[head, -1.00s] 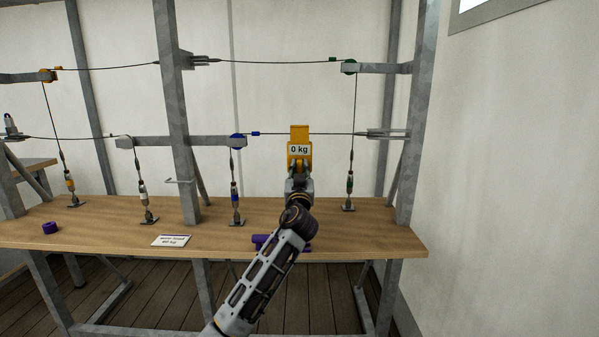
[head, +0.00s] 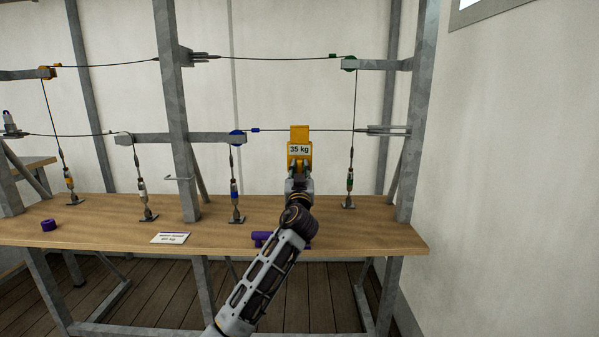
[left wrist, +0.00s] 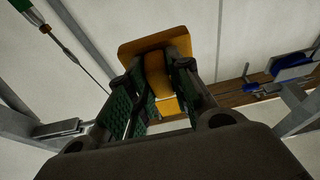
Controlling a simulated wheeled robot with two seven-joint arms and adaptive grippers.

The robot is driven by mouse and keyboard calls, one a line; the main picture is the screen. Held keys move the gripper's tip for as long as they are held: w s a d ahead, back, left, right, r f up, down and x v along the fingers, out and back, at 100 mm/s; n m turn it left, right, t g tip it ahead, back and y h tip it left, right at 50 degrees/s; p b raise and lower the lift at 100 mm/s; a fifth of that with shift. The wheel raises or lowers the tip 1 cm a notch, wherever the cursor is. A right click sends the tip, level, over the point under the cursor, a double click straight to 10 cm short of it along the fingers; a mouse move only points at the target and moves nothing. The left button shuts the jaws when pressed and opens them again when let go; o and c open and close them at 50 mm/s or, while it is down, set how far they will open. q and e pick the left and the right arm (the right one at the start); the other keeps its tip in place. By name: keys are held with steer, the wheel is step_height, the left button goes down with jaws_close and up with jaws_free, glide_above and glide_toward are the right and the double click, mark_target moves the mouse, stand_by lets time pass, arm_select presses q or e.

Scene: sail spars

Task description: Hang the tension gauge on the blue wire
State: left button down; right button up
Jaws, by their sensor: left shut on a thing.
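The yellow tension gauge (head: 300,137) is at the blue-marked wire (head: 340,130), with its top overlapping the wire's line. Its display reads 35 kg. My left gripper (head: 299,172) is shut on the gauge's lower part. The left wrist view shows the gauge (left wrist: 150,48) between the fingers of the gripper (left wrist: 160,100). The wire runs from the blue pulley (head: 237,138) with a blue tag (head: 255,130) to a bracket at the right post. How the gauge's hooks meet the wire is hidden. My right gripper is not in view.
A wooden bench (head: 370,235) stands below, with turnbuckles (head: 235,200) fixed to it, a white card (head: 170,238) and purple pieces (head: 49,225). Grey posts (head: 420,120) frame the wires. A green-marked wire (head: 270,60) runs above.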

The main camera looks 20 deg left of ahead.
arm_select(q)
steer(key=shift+r, duration=0.1)
steer(key=c, duration=1.2)
jaws_free()
steer(key=b+v, duration=0.1)
steer(key=v, duration=0.7)
steer(key=shift+b, duration=0.4)
stand_by(0.7)
